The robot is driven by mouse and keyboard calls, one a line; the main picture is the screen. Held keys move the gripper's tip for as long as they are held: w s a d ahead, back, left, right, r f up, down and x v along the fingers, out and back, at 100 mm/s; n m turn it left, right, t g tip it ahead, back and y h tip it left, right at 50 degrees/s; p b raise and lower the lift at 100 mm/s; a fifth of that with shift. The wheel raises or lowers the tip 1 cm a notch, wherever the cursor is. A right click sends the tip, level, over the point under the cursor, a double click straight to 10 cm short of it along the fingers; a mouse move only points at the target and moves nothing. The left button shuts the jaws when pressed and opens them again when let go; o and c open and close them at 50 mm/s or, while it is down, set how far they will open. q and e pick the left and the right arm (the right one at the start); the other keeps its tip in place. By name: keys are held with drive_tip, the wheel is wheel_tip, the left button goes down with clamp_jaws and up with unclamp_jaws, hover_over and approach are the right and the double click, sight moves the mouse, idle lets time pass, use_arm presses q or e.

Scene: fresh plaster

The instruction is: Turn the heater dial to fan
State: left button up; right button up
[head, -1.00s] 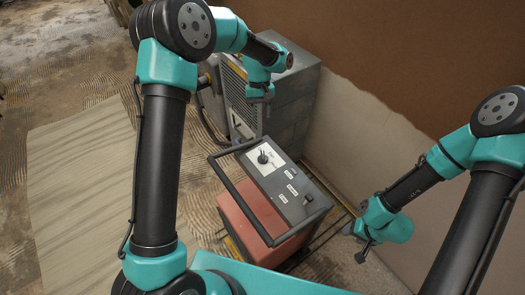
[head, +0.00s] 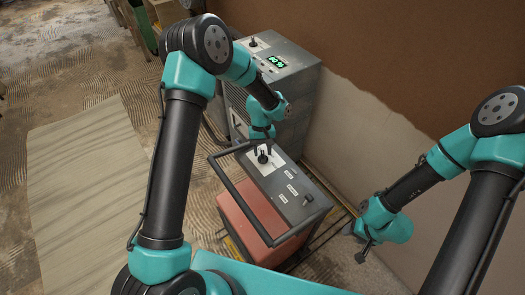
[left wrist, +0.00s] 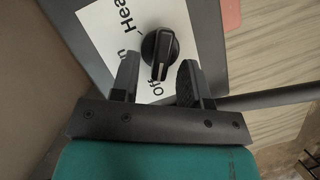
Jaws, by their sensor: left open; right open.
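The heater dial (head: 263,159) is a black knob on the white label of the red heater's grey top panel. In the left wrist view the dial (left wrist: 161,50) has a pale pointer line toward the word "off"; the other words are partly cut off or covered, with "Hea" readable. My left gripper (left wrist: 158,74) is open, with one finger on each side of the dial's lower part; I cannot tell whether they touch it. In the head view the left gripper (head: 264,146) is just above the dial. My right gripper (head: 364,252) is low at the right, away from the heater, open.
A dark handle frame (head: 228,183) surrounds the red heater (head: 250,212). A grey cabinet (head: 292,88) with a green display stands behind it, close to my left arm. The wall is to the right. Open floor with a pale board (head: 85,185) lies to the left.

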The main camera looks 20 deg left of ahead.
use_arm(q)
drive_tip(key=shift+s+f, duration=0.15)
drive_tip(key=shift+f, duration=0.1)
drive_tip(key=shift+c, duration=0.4)
clamp_jaws()
drive_tip(key=shift+d+m, duration=0.15)
drive_tip(key=shift+m, duration=0.35)
drive_tip(key=m, duration=0.1)
drive_tip(key=m+y, duration=0.1)
drive_tip(key=m, duration=0.1)
drive_tip(key=m+y, duration=0.1)
drive_tip(key=m, duration=0.1)
drive_tip(key=shift+d, duration=0.35)
drive_tip(key=m, duration=0.2)
drive_tip(key=m+y, duration=0.1)
drive_tip(key=m, duration=0.1)
drive_tip(key=m+y, duration=0.1)
drive_tip(key=shift+d+m+t, duration=0.35)
drive_tip(key=shift+m+t, duration=0.05)
